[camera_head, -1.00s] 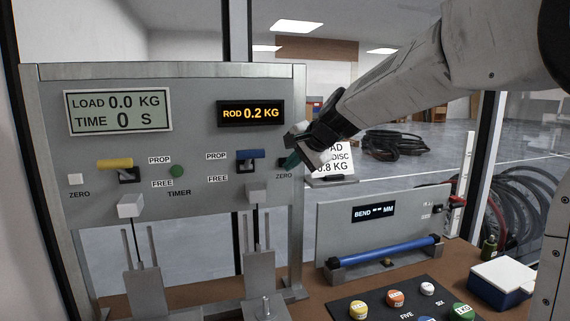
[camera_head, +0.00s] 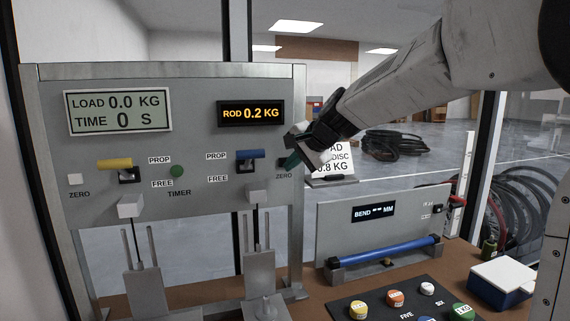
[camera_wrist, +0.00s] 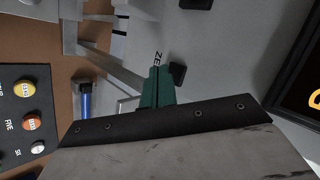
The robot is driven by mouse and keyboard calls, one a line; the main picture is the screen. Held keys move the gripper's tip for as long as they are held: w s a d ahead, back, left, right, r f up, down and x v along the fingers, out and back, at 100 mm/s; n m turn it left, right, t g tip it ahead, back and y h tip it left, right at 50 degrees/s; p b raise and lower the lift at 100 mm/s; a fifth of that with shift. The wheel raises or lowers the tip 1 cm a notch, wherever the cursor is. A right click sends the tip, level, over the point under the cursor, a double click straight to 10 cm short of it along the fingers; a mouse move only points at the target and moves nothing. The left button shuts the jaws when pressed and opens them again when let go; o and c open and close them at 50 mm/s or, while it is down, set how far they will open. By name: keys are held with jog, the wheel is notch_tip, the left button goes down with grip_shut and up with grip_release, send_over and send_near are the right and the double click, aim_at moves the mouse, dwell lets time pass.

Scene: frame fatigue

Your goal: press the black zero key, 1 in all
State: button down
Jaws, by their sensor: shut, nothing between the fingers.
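The black zero key (camera_head: 282,162) sits at the right edge of the grey panel, above a ZERO label. My gripper's green fingers (camera_head: 291,160) are shut and empty, right beside the key, and partly cover it in the head view. In the wrist view the black key (camera_wrist: 177,74) shows just right of the closed fingertips (camera_wrist: 156,72), with part of the ZERO lettering above them. I cannot tell whether the fingertips touch the key. The amber display (camera_head: 250,113) above reads ROD 0.2 KG.
A white zero key (camera_head: 75,179) and a green timer button (camera_head: 177,171) are farther left on the panel. A yellow lever (camera_head: 115,163) and a blue lever (camera_head: 250,154) stick out. A bend stand with a blue rod (camera_head: 385,252) and coloured discs stand at lower right.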

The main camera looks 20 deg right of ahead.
jog(key=shift+w, duration=0.1)
dwell(0.7)
jog(key=shift+w, duration=0.35)
jog(key=shift+w, duration=0.35)
dwell(0.6)
jog(key=shift+s, duration=0.8)
jog(key=shift+s, duration=0.1)
jog(key=shift+s, duration=2.4)
